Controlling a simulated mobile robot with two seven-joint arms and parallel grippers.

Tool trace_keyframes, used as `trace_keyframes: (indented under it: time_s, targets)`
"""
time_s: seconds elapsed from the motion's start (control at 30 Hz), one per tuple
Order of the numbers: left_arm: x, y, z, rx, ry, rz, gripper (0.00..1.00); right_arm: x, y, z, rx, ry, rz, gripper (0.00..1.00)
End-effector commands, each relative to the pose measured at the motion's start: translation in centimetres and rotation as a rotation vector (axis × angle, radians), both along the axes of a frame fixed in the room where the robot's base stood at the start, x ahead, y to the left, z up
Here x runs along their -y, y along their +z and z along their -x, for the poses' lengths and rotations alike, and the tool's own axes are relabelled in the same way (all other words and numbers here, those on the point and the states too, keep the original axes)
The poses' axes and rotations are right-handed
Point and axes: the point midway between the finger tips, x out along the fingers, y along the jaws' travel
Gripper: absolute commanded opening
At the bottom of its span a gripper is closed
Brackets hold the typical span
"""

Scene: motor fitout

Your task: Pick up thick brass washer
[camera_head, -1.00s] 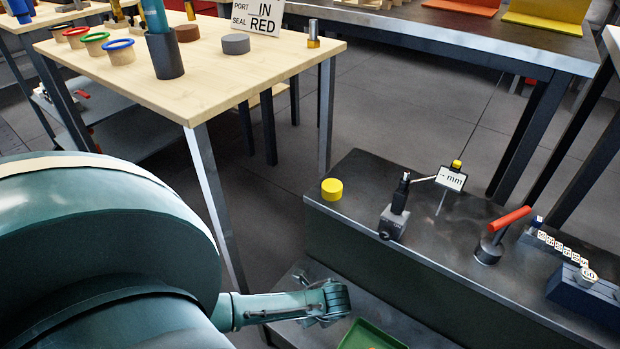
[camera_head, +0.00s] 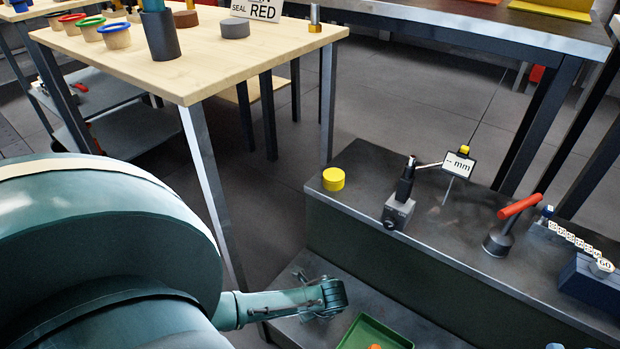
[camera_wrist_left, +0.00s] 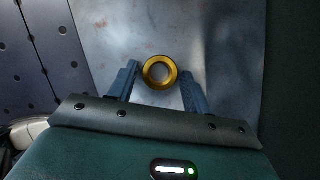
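The thick brass washer (camera_wrist_left: 159,72) shows in the left wrist view as a gold ring lying flat on a scuffed grey metal surface (camera_wrist_left: 215,45). My left gripper (camera_wrist_left: 160,85) is open, with one dark finger on each side of the washer. A narrow gap seems to show at each side; I cannot tell how high the fingers are above the surface. In the head view my left arm reaches in to the lower shelf, but its fingers are not clear and I cannot make out the washer there. My right gripper is not in view.
A dark bench (camera_head: 450,262) stands above the lower shelf, with a yellow cylinder (camera_head: 333,179), a dial gauge stand (camera_head: 399,205) and a red-handled tool (camera_head: 505,225) on it. A green tray (camera_head: 375,333) sits right of my arm. A wooden table (camera_head: 215,70) stands behind.

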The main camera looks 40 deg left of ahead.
Motion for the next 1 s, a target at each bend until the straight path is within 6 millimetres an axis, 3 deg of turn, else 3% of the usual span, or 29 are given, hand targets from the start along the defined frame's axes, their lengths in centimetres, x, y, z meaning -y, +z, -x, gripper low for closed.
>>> trace_keyframes:
  time_s: [0.43,0.67,0.87,1.0]
  targets:
    - [0.0,0.0,0.0,0.0,0.0,0.0,0.12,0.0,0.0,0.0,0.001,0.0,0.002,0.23]
    - [0.0,0.1,0.0,0.0,0.0,-0.001,0.11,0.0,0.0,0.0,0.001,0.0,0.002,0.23]
    - [0.0,2.9,0.0,0.001,0.0,-0.001,0.11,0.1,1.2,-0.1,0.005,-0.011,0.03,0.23]
    - [0.0,6.0,-0.1,0.002,-0.001,0.0,0.11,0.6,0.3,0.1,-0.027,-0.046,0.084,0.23]
